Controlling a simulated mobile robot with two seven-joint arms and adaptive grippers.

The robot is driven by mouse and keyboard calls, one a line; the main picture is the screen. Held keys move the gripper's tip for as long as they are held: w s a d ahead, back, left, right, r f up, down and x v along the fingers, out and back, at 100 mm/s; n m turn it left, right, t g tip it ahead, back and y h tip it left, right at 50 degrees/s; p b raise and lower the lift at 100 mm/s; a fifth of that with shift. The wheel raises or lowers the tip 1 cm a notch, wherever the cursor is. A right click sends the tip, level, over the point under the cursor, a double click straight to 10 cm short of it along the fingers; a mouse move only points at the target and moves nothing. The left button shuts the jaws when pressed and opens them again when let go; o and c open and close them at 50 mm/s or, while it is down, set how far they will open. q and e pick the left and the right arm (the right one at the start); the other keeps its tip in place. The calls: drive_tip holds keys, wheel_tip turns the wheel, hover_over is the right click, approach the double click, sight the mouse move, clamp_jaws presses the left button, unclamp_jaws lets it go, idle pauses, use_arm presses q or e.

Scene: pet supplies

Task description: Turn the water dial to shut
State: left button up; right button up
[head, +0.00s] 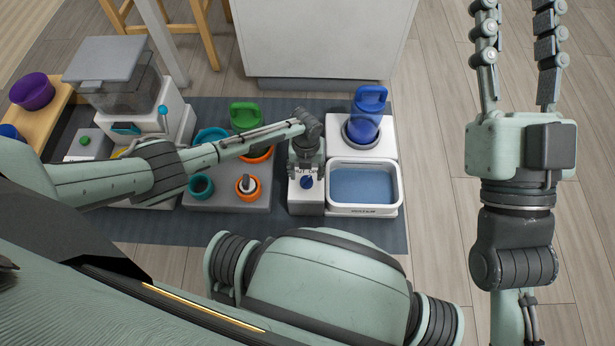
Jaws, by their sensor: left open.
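The water dial (307,183) is a small blue knob on top of a narrow white box (305,203), left of the water tray. Lettering behind it is partly covered, so I cannot read where the dial points. My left gripper (307,165) reaches in from the left and hangs over the back of this box, just behind the dial. It is open; its fingers are largely hidden, and I cannot tell whether they touch the dial. My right gripper (518,10) is raised at the right, fingers spread and empty, well away from the dial.
A white tray of water (364,184) and a blue jug (366,115) in a white base stand right of the box. A grey stand (218,201) with teal and orange cups and a green-handled item (246,116) stands left. A feeder (115,75) is farther left. Bare floor lies right.

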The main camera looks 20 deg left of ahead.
sight(306, 179)
use_arm(q)
wheel_tip(306, 179, down, 4)
drive_tip(key=shift+r+b, duration=0.25)
drive_tip(key=shift+b, duration=0.3)
drive_tip(key=shift+f, duration=0.15)
use_arm(e)
drive_tip(key=s+r+t, duration=0.1)
drive_tip(key=s+d+r+t, duration=0.1)
drive_tip(key=shift+d+r+t, duration=0.2)
drive_tip(key=shift+r+t, duration=0.1)
drive_tip(key=shift+t, duration=0.1)
use_arm(q)
drive_tip(key=shift+c, duration=0.6)
drive_tip(key=c, duration=1)
drive_tip(key=shift+c, duration=0.2)
